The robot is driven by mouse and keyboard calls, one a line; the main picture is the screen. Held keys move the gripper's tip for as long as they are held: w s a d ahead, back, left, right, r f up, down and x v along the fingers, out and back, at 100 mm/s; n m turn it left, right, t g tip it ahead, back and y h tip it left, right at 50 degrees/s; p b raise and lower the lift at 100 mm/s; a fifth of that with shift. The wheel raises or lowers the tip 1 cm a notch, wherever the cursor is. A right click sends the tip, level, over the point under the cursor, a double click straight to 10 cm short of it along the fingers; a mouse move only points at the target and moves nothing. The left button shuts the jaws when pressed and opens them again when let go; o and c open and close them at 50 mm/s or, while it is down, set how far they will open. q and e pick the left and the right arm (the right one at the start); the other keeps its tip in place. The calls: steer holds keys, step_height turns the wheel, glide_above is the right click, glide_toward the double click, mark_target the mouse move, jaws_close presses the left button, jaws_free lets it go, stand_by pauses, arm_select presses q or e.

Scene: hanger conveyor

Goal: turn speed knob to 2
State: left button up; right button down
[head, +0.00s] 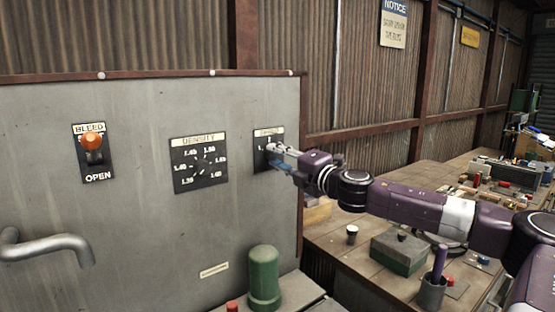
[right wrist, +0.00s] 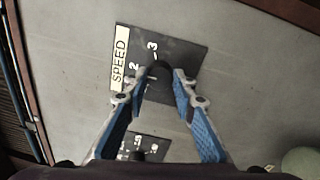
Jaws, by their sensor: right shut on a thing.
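The speed plate (head: 260,158) is a black panel at the right end of the grey cabinet front, partly hidden by my right gripper (head: 273,152). In the right wrist view the plate (right wrist: 188,54) shows the word SPEED and the numerals 2 and 3, with smaller marks near the fingers. The dark speed knob (right wrist: 158,69) sits between the fingertips of my right gripper (right wrist: 161,76), which is shut on it. Which mark the knob points to I cannot tell. My left gripper is not in view.
A density dial (head: 200,163) and an orange bleed lever (head: 92,141) are left of the speed plate. A bent grey handle (head: 45,248) and a green cylinder (head: 264,278) stand out lower down. A cluttered workbench (head: 335,236) lies to the right, under my arm.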

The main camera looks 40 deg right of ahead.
stand_by(0.4)
steer(key=c, duration=1.6)
jaws_free()
steer(key=shift+s, duration=0.15)
steer(key=shift+s+r, duration=0.1)
steer(key=shift+s, duration=0.05)
steer(key=shift+s+a, duration=0.1)
steer(key=shift+s, duration=0.5)
steer(key=s, duration=1)
steer(key=shift+a+f, duration=0.35)
steer(key=shift+f, duration=0.05)
